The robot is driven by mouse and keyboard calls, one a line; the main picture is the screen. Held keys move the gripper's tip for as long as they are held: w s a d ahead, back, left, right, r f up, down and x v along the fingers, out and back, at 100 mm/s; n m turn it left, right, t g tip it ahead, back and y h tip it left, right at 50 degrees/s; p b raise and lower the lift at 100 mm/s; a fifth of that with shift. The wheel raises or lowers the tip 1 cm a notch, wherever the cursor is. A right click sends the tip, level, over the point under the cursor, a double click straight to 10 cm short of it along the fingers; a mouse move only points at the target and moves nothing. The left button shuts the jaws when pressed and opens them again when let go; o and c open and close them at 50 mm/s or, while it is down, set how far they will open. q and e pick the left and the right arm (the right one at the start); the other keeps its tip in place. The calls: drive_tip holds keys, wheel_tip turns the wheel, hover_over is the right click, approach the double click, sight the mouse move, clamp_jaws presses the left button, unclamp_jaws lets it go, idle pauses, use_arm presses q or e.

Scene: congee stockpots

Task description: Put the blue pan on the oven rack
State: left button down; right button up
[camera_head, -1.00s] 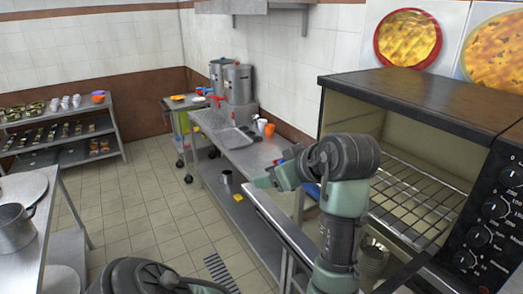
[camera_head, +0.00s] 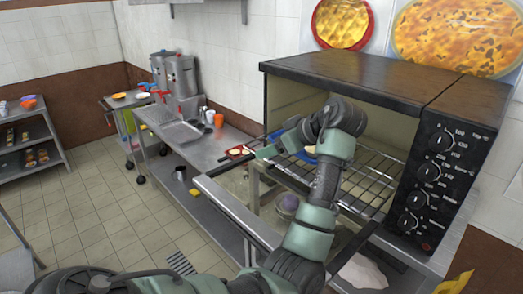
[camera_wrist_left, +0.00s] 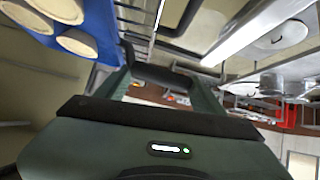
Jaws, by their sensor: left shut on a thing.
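The blue pan (camera_head: 308,157) holds pale round pieces of food. In the head view it shows only in part behind my left wrist, at the oven's open front. In the left wrist view the blue pan (camera_wrist_left: 98,38) is at the upper left, beside the fingers. My left gripper (camera_head: 266,152) points left and is shut on the pan; the exact grip is hard to see. The left wrist view shows its fingers (camera_wrist_left: 165,80) close up. The oven rack (camera_head: 372,182) is a wire grid inside the oven, partly behind my arm. My right gripper is out of view.
The dark oven (camera_head: 370,85) stands open, its knob panel on the right. Its lowered door (camera_head: 232,205) juts out in front. A red pan (camera_head: 238,152) lies on the steel counter (camera_head: 205,150) to the left. The tiled floor (camera_head: 100,210) at left is clear.

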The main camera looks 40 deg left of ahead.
use_arm(q)
drive_tip(key=w, duration=0.4)
drive_tip(key=shift+w+d+f, duration=0.1)
drive_tip(key=shift+w+d, duration=0.05)
drive_tip(key=shift+w, duration=0.2)
drive_tip(key=shift+w+f, duration=0.15)
drive_tip(key=shift+f, duration=0.2)
drive_tip(key=shift+f+b, duration=0.4)
drive_tip(key=shift+s+d+f, duration=0.1)
drive_tip(key=shift+s+f, duration=0.1)
drive_tip(key=shift+f, duration=0.25)
drive_tip(key=shift+c, duration=0.7)
unclamp_jaws()
drive_tip(key=shift+w, duration=0.15)
drive_tip(key=shift+f, duration=0.1)
